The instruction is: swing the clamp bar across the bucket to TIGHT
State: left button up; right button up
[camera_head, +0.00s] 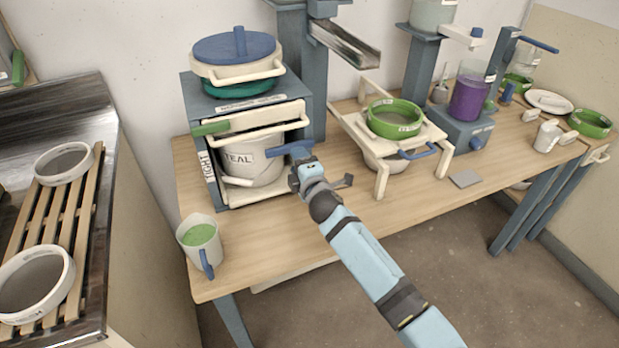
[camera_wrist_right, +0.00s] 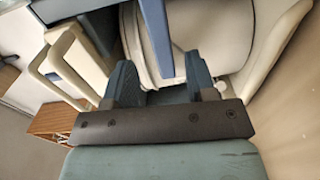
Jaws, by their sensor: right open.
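The cream bucket marked TEAL (camera_head: 250,163) stands inside a blue-grey frame (camera_head: 292,84). A TIGHT label (camera_head: 207,166) is on the frame's left post. A blue handle (camera_head: 287,149), which looks like the clamp bar's grip, sticks out at the bucket's right side. My right gripper (camera_head: 302,170) is open at this handle. In the right wrist view the blue handle (camera_wrist_right: 157,38) runs between the open fingers (camera_wrist_right: 160,85), with the bucket (camera_wrist_right: 218,35) behind. Whether the fingers touch it I cannot tell. My left gripper is not in view.
A green-ended cream bar (camera_head: 210,128) crosses above the bucket. A blue-lidded bucket (camera_head: 235,55) stands on top of the frame. A mug of green glaze (camera_head: 200,243) is at the table's front left. A cream stand (camera_head: 382,170) with a green-rimmed sieve (camera_head: 395,117) is to the right.

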jog(key=v, duration=0.9)
